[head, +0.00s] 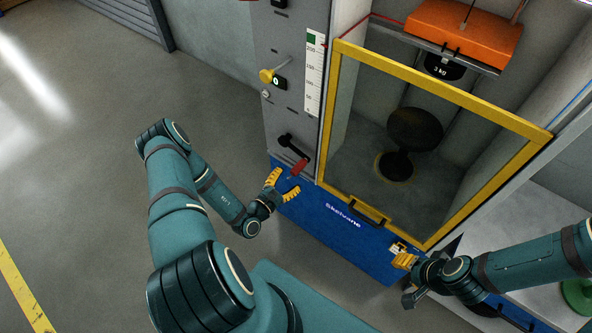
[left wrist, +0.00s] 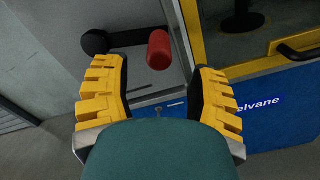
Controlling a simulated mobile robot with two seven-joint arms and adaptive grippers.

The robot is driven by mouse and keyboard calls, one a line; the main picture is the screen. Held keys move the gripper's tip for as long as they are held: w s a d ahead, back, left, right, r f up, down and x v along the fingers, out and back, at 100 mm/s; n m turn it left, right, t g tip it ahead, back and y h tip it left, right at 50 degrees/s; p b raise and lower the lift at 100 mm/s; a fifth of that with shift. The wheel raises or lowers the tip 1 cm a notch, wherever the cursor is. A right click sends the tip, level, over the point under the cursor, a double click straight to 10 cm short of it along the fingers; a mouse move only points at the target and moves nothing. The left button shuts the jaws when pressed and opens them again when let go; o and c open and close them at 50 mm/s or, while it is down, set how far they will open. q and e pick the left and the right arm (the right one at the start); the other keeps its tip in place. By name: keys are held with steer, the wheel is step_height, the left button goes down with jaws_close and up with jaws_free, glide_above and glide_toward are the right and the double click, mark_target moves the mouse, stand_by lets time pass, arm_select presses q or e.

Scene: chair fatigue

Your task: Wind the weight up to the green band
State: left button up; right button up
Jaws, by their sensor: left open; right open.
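The crank on the grey panel has a black arm (head: 290,145) and a red handle (head: 299,168). In the left wrist view the red handle (left wrist: 158,50) lies ahead of and between the fingertips, and the black arm (left wrist: 115,40) runs left from it. My left gripper (head: 283,186) is open and empty, just below the handle and apart from it. The black weight marked 3 kg (head: 445,67) hangs under an orange block (head: 465,30). The green band (head: 311,38) tops the white scale (head: 313,75). My right gripper (head: 403,260) is open by the cabinet's lower right front.
A yellow-framed guard door (head: 436,90) with a black handle (head: 368,212) closes the cabinet front. A black stool (head: 413,130) stands inside. A yellow knob (head: 267,75) sticks out of the panel above the crank. The floor (head: 90,140) at left is clear.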

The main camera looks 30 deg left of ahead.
arm_select(q)
steer(key=s, duration=0.5)
steer(key=shift+a, duration=0.2)
